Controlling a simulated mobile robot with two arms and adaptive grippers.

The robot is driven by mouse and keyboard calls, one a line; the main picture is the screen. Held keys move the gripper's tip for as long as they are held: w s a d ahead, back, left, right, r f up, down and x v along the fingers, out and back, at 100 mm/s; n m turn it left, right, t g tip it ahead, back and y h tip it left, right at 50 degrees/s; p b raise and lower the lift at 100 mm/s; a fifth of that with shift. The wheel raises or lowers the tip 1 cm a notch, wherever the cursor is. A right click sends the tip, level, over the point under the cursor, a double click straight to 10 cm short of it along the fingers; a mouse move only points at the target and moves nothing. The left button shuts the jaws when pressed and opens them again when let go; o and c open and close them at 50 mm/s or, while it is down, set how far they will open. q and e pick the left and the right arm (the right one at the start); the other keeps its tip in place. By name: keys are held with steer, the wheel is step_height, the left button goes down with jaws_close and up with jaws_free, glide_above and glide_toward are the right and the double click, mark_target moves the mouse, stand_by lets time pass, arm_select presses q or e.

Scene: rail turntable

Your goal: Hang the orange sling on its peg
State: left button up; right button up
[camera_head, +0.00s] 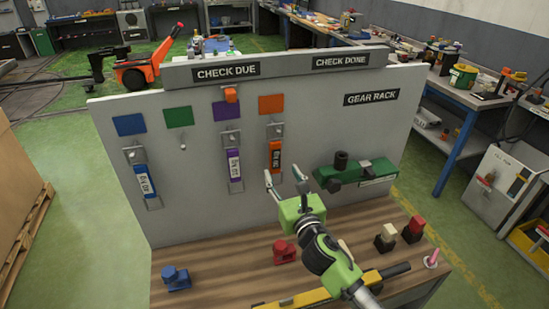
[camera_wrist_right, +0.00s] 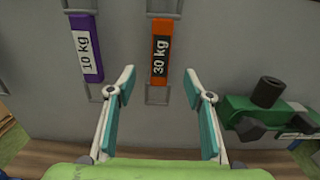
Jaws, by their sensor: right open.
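The orange sling (camera_head: 275,156), labelled 30 kg, hangs upright on the grey board under the orange square (camera_head: 271,104). Its upper metal link (camera_head: 275,131) is at the peg there, and its lower link hangs free against the board. It also shows in the right wrist view (camera_wrist_right: 160,50), between and beyond the fingertips. My right gripper (camera_head: 284,177) is open and empty, just below and in front of the sling, apart from it. My left gripper is not in view.
A purple sling (camera_head: 234,165) and a blue sling (camera_head: 144,181) hang to the left; the peg (camera_head: 183,147) under the green square is bare. A green device (camera_head: 355,172) projects from the board at right. Red (camera_head: 284,252) and blue (camera_head: 176,278) blocks stand on the wooden bench.

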steer(key=shift+p+v, duration=0.4)
steer(key=shift+v, duration=0.8)
